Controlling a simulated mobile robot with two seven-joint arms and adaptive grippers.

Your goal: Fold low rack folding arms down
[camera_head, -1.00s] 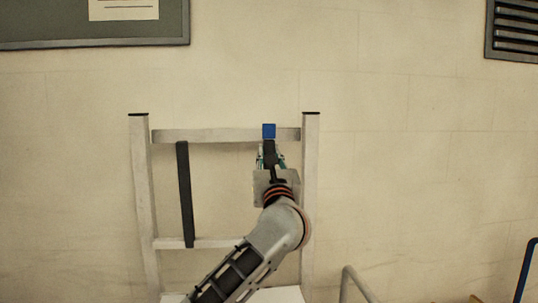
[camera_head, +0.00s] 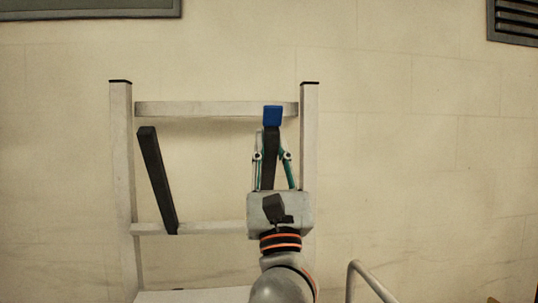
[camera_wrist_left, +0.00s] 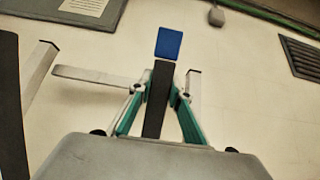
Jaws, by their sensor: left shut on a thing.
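The low rack (camera_head: 310,150) is a pale frame with two posts and crossbars, standing against the wall. One dark folding arm (camera_head: 157,180) is at its left side, tilted, its upper end just below the top crossbar. The other dark folding arm (camera_head: 270,165) is at the right side, near upright, with a blue tip (camera_head: 272,115) overlapping the top crossbar. My left gripper (camera_head: 271,156) is shut on this blue-tipped arm, one green finger on each side. In the left wrist view, the blue tip (camera_wrist_left: 168,43) stands beyond the fingertips. The arm's lower end is hidden behind my gripper.
The pale wall (camera_head: 420,150) is close behind the rack. A grey bent rail (camera_head: 370,280) stands at the lower right. A dark vent (camera_head: 515,22) and a framed board (camera_head: 90,10) are on the wall above.

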